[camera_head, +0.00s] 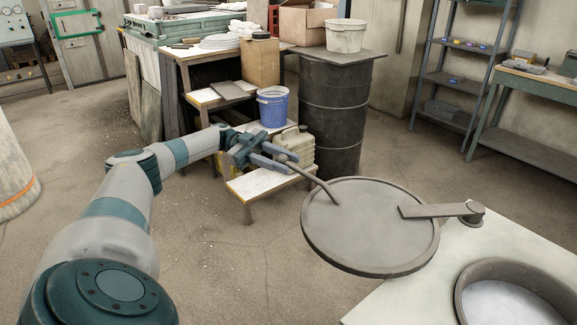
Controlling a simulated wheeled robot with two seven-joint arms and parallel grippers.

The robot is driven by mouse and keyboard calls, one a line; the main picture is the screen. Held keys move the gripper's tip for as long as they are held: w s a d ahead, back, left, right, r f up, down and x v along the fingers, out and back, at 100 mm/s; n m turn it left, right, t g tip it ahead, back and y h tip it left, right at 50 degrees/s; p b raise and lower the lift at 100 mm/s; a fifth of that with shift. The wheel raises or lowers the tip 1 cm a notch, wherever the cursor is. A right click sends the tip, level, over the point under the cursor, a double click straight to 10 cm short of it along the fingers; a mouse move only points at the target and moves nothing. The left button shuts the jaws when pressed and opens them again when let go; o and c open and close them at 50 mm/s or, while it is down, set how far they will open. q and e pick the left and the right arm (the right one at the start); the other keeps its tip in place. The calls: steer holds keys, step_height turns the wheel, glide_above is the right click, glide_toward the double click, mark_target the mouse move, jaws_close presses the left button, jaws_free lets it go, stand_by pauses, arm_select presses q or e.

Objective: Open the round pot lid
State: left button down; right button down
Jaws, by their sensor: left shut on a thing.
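The round pot lid (365,235) is a flat grey-brown disc with a raised rim. It is swung out to the left of the round pot (462,295), past the edge of the pale table. A flat arm joins the lid to a pivot post (472,212) beside the pot. A bent handle (322,186) rises from the lid toward the upper left. My left gripper (284,160) is shut on the handle's end. The pot's mouth is uncovered and shows pale grey contents; its lower right part is cut off by the frame. My right gripper is not in view.
The pale table top (400,302) holds the pot and pivot. Behind my left gripper stand a stepped shelf with a blue bucket (272,106), a beige canister (299,150) and a black drum (333,110). The floor left of the lid is clear.

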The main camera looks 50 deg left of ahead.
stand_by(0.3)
arm_select(q)
steer(key=c, duration=1.4)
jaws_free()
steer(key=shift+o, duration=0.2)
steer(key=shift+a, duration=0.1)
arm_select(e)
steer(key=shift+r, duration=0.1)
arm_select(q)
steer(key=shift+s+a+f+b, duration=0.1)
steer(key=shift+a+b, duration=0.3)
steer(key=shift+a, duration=0.4)
steer(key=shift+s+a+b, duration=0.2)
steer(key=shift+a+b, duration=0.7)
steer(key=shift+b, duration=0.25)
steer(key=shift+s+a+b, duration=0.15)
steer(key=shift+a+b, duration=0.8)
steer(key=shift+b, duration=0.2)
steer(key=shift+s+a+b, duration=0.2)
steer(key=shift+a+b, duration=0.7)
steer(key=shift+b, duration=0.25)
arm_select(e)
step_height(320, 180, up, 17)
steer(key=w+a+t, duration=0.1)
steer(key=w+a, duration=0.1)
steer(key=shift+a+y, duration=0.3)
